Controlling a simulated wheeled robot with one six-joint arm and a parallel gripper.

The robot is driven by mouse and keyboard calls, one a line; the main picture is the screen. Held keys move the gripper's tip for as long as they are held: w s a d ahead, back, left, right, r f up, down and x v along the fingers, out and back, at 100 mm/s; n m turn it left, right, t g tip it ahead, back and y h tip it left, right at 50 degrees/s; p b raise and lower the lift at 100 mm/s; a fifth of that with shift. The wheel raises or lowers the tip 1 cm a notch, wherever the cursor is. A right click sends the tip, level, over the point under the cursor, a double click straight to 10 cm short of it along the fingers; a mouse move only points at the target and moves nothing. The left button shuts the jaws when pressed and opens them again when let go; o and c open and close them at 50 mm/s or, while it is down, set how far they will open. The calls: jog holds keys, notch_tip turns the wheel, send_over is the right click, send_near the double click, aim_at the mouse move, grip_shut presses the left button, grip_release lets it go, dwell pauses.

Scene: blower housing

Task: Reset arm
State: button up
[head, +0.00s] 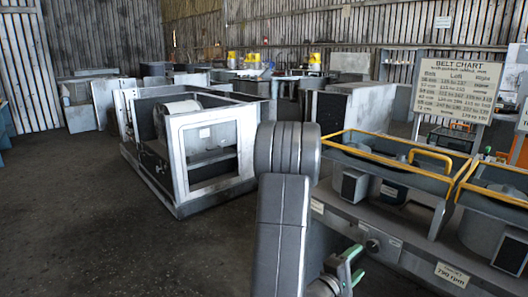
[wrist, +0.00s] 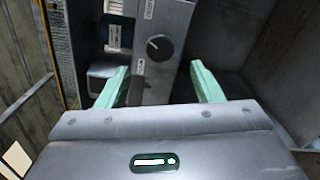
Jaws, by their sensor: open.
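My gripper (head: 355,265) shows low in the head view, beside the front of the grey machine bench (head: 408,265). Its two pale green fingers also show in the wrist view (wrist: 159,85), spread wide apart with nothing between them. Beyond the fingers in the wrist view is a grey panel (wrist: 172,18) with a dark round knob (wrist: 159,47) and small labels. I cannot tell the exact gap between the fingers and the panel. My arm hides part of the bench in the head view.
Yellow-railed blower units stand on the bench at right, under a belt chart sign (head: 456,91). A large open metal housing (head: 210,155) stands on the floor at centre left. Dark floor (head: 75,220) at left is clear. More machines stand along the back wall.

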aim_at(372, 248)
jog(key=x, duration=0.8)
jog(key=shift+w+d, duration=0.15)
jog(key=shift+d, duration=0.25)
jog(key=shift+a+f+m, duration=0.1)
jog(key=shift+a+m, duration=0.05)
jog(key=shift+m, duration=0.35)
jog(key=shift+a+m+b, duration=0.1)
jog(key=shift+m+b, duration=0.35)
jog(key=shift+m, duration=0.35)
jog(key=m+b, duration=0.1)
jog(key=m, duration=0.2)
jog(key=shift+m, duration=0.3)
jog(key=m+b, duration=0.1)
jog(key=m, duration=0.3)
jog(key=shift+b, duration=0.35)
jog(key=m+b, duration=0.1)
jog(key=m, duration=0.4)
jog(key=shift+f, duration=0.1)
jog(key=m+b, duration=0.1)
jog(key=m, duration=0.3)
jog(key=shift+m, duration=0.4)
jog(key=shift+a, duration=0.1)
